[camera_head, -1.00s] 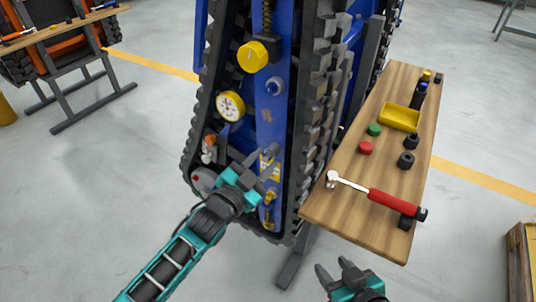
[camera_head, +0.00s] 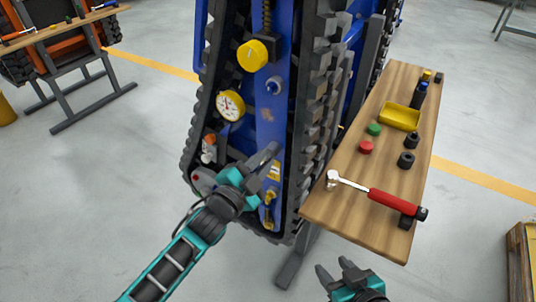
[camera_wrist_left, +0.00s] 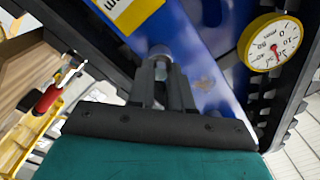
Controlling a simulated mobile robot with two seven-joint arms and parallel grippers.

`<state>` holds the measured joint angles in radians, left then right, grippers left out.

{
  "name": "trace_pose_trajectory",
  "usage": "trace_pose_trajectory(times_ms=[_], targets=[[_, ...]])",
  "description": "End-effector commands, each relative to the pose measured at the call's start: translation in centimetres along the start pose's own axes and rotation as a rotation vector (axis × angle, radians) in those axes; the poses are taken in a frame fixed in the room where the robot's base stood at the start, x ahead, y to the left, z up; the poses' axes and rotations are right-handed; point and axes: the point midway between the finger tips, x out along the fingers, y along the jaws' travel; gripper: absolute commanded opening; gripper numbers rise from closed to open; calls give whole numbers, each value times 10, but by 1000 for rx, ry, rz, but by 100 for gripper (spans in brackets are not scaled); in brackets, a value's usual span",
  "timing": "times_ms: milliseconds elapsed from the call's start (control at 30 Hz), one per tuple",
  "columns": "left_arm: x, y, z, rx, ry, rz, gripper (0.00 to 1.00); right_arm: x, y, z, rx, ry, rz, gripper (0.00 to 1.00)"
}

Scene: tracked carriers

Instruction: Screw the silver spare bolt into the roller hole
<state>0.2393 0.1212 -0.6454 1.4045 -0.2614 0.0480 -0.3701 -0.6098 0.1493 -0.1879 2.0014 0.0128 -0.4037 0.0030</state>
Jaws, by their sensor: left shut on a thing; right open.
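My left gripper (camera_head: 268,156) is at the blue side plate (camera_head: 270,125) of the upright track unit, with its fingers pointing up and right. In the left wrist view its fingers (camera_wrist_left: 161,72) are closed together on a small round silver piece, seemingly the silver bolt (camera_wrist_left: 160,51), right against the blue plate. The fingers cover most of the bolt, so how deep it sits cannot be told. The roller hole is hidden behind the gripper. My right gripper (camera_head: 335,267) is open and empty, low in front of the bench.
A wooden bench (camera_head: 335,208) stands at right with a red-handled ratchet (camera_head: 385,199), a yellow tray (camera_head: 399,117), red and green caps and black sockets.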

Motion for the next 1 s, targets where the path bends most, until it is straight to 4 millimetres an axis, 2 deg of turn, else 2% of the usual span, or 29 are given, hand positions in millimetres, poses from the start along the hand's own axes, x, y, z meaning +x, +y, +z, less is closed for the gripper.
trace_pose_trajectory(times_ms=[100,233,333,567,667,900,1000], targets=[[0,1,1,261,1,-2,0,4,-1,5,4,1,0,49],[0,1,1,457,1,-1,0,6,-2,7,8,2,0,49],[0,0,0,509,1,-1,0,6,-2,7,8,2,0,49],[0,0,0,509,1,-1,0,6,-2,6,8,2,0,49],[0,0,0,574,1,-1,0,7,-2,9,8,3,0,49],[0,1,2,1112,0,-2,0,14,-1,20,4,2,0,49],[0,0,0,1280,1,-2,0,15,0,21,1,2,0,49]])
